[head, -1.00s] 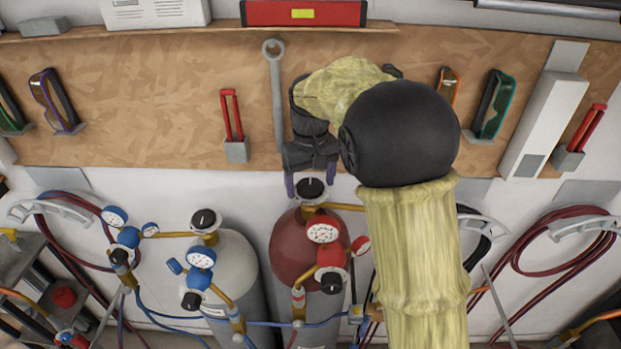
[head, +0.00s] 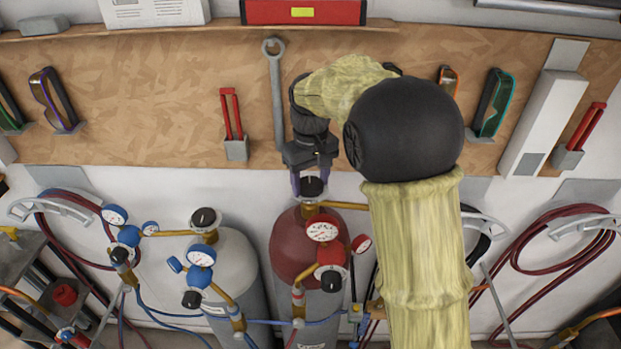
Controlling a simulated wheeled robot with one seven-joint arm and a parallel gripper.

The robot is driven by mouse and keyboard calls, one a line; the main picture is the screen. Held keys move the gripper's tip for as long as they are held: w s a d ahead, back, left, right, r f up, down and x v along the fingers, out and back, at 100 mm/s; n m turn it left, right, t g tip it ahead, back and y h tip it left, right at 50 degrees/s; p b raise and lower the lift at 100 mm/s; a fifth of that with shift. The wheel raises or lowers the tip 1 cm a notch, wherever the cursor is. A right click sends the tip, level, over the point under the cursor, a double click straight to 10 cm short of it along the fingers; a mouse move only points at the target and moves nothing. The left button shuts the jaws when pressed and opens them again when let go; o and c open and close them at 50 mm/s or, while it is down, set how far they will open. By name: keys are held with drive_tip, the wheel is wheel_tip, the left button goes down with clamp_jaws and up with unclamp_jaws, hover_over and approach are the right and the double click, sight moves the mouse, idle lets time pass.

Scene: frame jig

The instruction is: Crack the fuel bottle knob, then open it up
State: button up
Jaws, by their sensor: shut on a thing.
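The fuel bottle (head: 292,250) is the dark red cylinder in the middle of the head view. Its black knob (head: 312,187) sits on a brass valve at the top. My gripper (head: 311,184) points down from above, its purple fingers on either side of the knob and shut on it. The far finger is partly hidden. A red regulator with a white gauge (head: 322,228) hangs in front of the bottle, with a smaller red gauge (head: 361,244) to its right.
A grey bottle (head: 235,262) with its own black knob (head: 204,220) and blue gauges stands to the left. Behind is a tool board (head: 180,110) with a wrench (head: 277,95) and goggles. Hoses hang on both sides. My arm covers the area right of the bottle.

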sight(312, 184)
drive_tip(key=shift+w+r+n+p, duration=0.1)
drive_tip(key=shift+n+p, duration=0.3)
drive_tip(key=shift+n, duration=2)
drive_tip(key=o, duration=1)
wheel_tip(312, 184, up, 17)
drive_tip(key=shift+r+b, duration=0.15)
drive_tip(key=shift+b, duration=0.6)
drive_tip(key=shift+d, duration=0.15)
